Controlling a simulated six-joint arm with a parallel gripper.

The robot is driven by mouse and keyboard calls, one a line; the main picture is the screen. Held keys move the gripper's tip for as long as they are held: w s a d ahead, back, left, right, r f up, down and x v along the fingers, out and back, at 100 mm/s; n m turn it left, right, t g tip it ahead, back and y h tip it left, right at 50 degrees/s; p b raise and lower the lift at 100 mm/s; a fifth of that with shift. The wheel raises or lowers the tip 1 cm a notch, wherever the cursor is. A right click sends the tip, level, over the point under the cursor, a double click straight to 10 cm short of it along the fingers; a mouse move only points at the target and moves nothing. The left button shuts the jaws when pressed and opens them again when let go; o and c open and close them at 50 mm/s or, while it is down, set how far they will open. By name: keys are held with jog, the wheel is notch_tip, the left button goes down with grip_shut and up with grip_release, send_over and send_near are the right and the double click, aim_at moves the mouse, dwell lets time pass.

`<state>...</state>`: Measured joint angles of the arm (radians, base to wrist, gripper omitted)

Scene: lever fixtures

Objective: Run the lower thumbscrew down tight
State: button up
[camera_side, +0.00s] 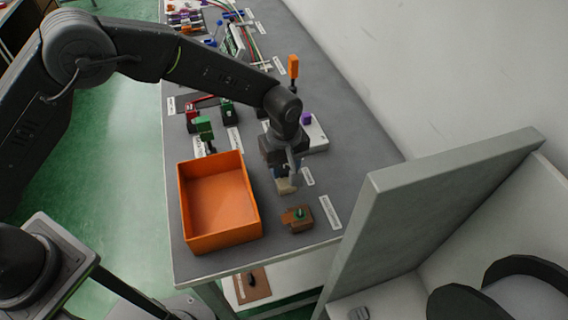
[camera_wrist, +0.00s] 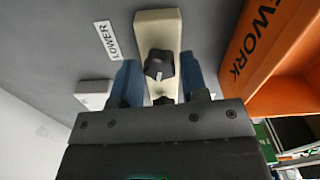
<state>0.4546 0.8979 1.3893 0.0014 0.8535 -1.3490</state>
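The lower thumbscrew (camera_wrist: 159,65) is a black lobed knob on a beige bar-shaped fixture (camera_wrist: 157,22), beside a white label (camera_wrist: 108,39) reading "LOWER". My gripper (camera_wrist: 160,62) has its two blue fingers apart, one on each side of the bar and knob. Gaps show between the fingers and the knob, so nothing appears gripped. A second dark part (camera_wrist: 163,100) on the bar is partly hidden by my gripper. In the side view my gripper (camera_side: 286,168) points down over the beige fixture (camera_side: 287,187), hiding its knob.
A brown block with a green knob (camera_side: 299,214) sits nearer the table end. A white fixture with a purple knob (camera_side: 307,118) and green and red levers (camera_side: 204,127) stand behind.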

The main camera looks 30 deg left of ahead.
jog(key=c, duration=0.6)
